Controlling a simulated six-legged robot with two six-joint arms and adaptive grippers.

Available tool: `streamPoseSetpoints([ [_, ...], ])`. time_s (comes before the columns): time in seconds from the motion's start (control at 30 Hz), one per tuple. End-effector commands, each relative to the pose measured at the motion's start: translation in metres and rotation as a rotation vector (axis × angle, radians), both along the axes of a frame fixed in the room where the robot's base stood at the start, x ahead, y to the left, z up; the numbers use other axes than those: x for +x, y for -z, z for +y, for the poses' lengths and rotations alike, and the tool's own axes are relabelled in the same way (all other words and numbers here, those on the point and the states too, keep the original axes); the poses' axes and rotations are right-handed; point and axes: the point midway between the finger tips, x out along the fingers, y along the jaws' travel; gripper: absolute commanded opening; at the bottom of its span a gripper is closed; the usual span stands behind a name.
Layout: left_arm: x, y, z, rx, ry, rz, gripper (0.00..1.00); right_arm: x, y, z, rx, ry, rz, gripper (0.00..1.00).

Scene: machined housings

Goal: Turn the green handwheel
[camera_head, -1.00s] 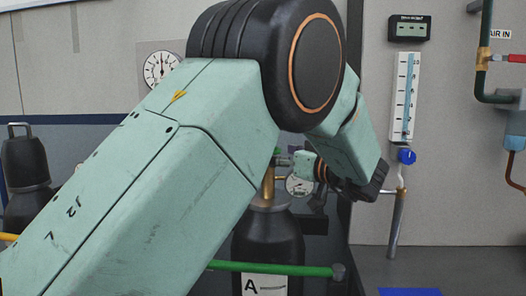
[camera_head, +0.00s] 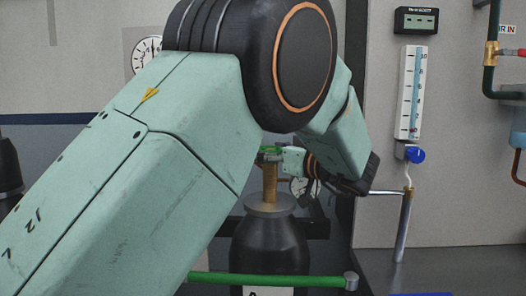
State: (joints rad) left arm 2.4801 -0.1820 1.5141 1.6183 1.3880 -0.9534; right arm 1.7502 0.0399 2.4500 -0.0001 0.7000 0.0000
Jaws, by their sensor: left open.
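The green handwheel (camera_head: 268,149) shows as a small green strip on top of the brass valve (camera_head: 269,184) of a black gas cylinder (camera_head: 270,243). Most of the wheel is hidden by my left gripper and arm. My left gripper (camera_head: 270,156) comes at it from the right, with its wrist pointing left. Its dark fingers are at the wheel, open. They are small and partly hidden, so I cannot tell whether they touch it. My right gripper is not in view.
A green rail (camera_head: 265,281) crosses in front of the cylinder. A pressure gauge (camera_head: 299,186) sits behind the wrist. A flowmeter (camera_head: 412,92) with a blue knob (camera_head: 416,156) is on the grey panel to the right. A dial (camera_head: 146,53) is on the wall at left.

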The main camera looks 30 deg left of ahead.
Motion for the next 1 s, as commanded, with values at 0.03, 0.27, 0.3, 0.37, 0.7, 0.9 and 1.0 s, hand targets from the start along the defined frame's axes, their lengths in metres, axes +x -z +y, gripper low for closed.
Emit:
streamPoseSetpoints([
  [0.03, -0.0001, -0.0004, -0.0009, 0.001, 0.0, 0.0, 0.84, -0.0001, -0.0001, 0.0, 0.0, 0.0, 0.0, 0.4],
  [0.27, -0.0004, -0.0005, -0.0023, 0.001, 0.001, 0.0, 0.76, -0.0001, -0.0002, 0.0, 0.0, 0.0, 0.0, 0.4],
  [0.3, -0.0004, -0.0005, -0.0023, 0.001, 0.001, 0.0, 0.73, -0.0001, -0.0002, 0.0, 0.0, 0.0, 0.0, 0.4],
  [0.37, -0.0003, -0.0005, -0.0022, 0.001, 0.001, 0.0, 0.68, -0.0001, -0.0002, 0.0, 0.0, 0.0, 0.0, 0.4],
  [0.7, 0.0001, -0.0002, -0.0002, 0.001, 0.001, 0.001, 0.39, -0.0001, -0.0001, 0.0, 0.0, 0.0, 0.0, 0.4],
  [0.9, 0.0005, -0.0002, 0.001, 0.002, 0.002, 0.0, 0.28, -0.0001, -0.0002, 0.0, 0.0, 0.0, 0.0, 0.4],
  [1.0, 0.0004, -0.0007, 0.001, 0.002, 0.011, 0.001, 0.28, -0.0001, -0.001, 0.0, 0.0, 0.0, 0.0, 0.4],
])
